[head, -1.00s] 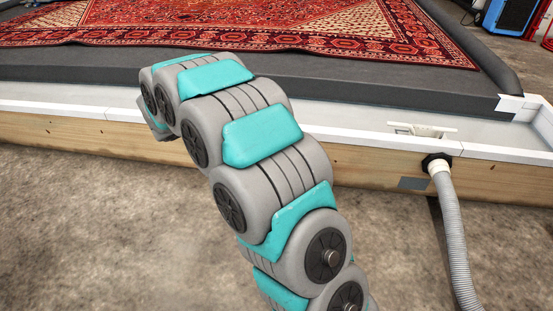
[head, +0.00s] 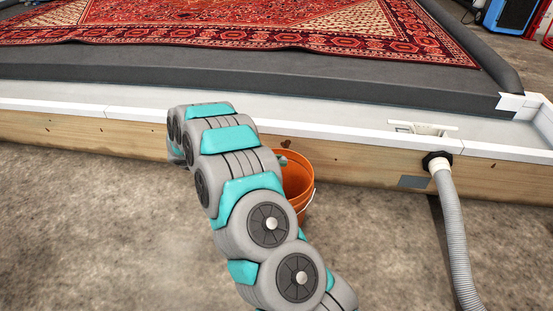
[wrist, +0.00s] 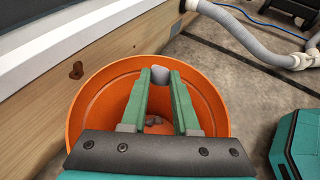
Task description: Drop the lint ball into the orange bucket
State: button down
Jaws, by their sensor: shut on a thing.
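The orange bucket (head: 298,185) stands on the floor against the wooden side of the wash pit, partly hidden behind my arm in the head view. In the wrist view the bucket (wrist: 88,100) opens wide below my gripper. My gripper (wrist: 160,80) has its green fingers shut on the lint ball (wrist: 161,74), a small grey lump at the fingertips. The fingertips and lint ball appear over the bucket's mouth, near its far rim; their height above it is hard to tell. Some small grey bits lie inside the bucket.
The wooden pit wall with its white ledge (head: 330,138) runs behind the bucket. A patterned red rug (head: 240,25) lies in the pit. A grey hose (head: 452,230) hangs from the wall at the right. The concrete floor (head: 90,220) in front is clear.

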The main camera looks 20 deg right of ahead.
notch_tip(320, 180, down, 5)
jog(key=shift+r+b, duration=0.2)
jog(key=shift+b, duration=0.9)
jog(key=c, duration=0.6)
grip_release()
jog(key=shift+c, duration=0.2)
jog(key=p+v, duration=0.1)
jog(key=v, duration=0.6)
jog(key=shift+a, duration=0.4)
jog(key=shift+r, duration=0.15)
